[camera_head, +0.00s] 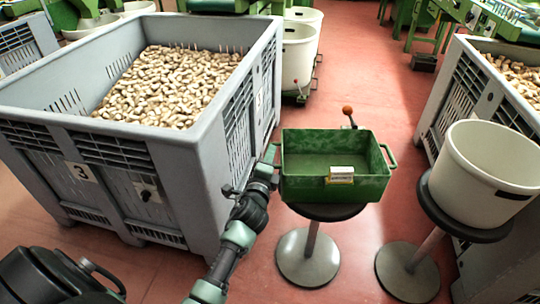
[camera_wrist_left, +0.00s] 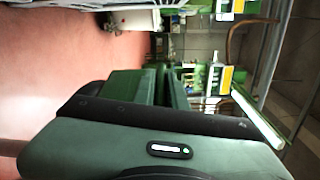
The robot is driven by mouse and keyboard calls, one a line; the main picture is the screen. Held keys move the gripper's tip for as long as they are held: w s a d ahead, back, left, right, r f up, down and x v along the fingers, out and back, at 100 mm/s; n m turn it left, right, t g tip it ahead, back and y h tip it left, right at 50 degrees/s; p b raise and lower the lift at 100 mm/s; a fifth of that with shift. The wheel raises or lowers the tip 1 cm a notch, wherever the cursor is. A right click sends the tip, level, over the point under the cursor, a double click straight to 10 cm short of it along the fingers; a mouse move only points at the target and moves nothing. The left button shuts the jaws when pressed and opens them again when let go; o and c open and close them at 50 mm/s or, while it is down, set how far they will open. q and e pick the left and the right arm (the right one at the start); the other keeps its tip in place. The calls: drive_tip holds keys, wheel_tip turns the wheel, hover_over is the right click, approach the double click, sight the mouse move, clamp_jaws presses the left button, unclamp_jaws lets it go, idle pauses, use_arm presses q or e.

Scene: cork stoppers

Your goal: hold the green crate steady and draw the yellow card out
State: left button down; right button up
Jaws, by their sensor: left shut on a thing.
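The green crate (camera_head: 305,189) stands upright on a round black stool in the head view, and it looks empty inside. A small card (camera_head: 341,174), white with a yellow lower part, sits at the middle of the crate's front wall. My left gripper (camera_head: 271,158) is at the crate's left side, shut on its left handle. The crate's right handle is free. In the wrist view, my gripper's body fills the lower part, and the grip itself is not clear. My right gripper is not in view.
A large grey bin (camera_head: 190,150) of corks stands close on the left. A white tub (camera_head: 482,170) on another stool stands to the right. A lever with an orange knob (camera_head: 347,110) rises behind the crate. Red floor (camera_head: 370,75) is clear behind it.

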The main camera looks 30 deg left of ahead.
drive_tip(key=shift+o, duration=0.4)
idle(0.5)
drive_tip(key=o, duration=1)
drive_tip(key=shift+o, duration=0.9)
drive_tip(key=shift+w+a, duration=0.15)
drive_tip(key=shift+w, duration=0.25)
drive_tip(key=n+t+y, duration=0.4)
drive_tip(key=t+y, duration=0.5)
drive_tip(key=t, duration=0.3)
approach(342, 176)
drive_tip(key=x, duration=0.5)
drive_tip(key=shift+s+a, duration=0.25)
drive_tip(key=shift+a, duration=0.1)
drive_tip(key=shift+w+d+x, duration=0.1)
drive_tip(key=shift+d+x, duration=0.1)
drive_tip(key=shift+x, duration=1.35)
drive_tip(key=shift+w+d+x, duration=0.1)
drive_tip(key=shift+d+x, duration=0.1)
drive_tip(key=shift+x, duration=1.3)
